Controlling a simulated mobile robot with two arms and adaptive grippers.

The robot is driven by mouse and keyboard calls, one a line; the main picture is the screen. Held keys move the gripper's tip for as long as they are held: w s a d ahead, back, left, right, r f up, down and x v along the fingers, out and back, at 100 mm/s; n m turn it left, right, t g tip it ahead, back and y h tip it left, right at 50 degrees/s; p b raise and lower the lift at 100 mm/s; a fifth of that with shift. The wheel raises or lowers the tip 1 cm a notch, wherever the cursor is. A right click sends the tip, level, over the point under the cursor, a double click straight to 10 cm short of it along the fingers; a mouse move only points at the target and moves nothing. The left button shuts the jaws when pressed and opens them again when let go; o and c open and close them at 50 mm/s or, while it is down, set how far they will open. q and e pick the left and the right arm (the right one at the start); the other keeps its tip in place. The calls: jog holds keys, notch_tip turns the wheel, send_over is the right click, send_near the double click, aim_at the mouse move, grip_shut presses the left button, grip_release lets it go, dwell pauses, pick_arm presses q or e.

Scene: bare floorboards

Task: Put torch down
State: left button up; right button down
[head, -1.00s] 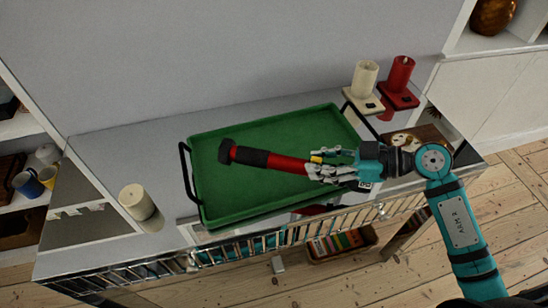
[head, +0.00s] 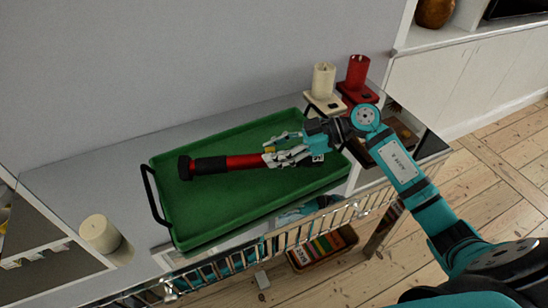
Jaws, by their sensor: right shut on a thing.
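The torch (head: 229,163) is red with a black head and black bands. It lies lengthwise over the green tray (head: 190,229), its head toward the tray's left end. Whether it touches the tray floor or is just above it, I cannot tell. My right gripper (head: 276,154) is shut on the torch's right end, which the fingers partly hide. The tray has black handles and rests on a shiny-topped console. My left gripper is not in view.
A cream candle (head: 322,82) and a red candle (head: 357,72) stand on bases behind the tray's right end. Another cream candle (head: 100,234) stands at the left. A box of books (head: 322,247) is below the console. Floorboards at the right are clear.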

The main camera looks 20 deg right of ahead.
notch_tip(320, 180, down, 2)
jog(key=shift+f, duration=0.2)
jog(key=c, duration=0.9)
grip_release()
jog(key=shift+c, duration=0.2)
jog(key=v, duration=1.2)
jog(key=shift+r+b, duration=0.1)
jog(key=shift+b, duration=0.25)
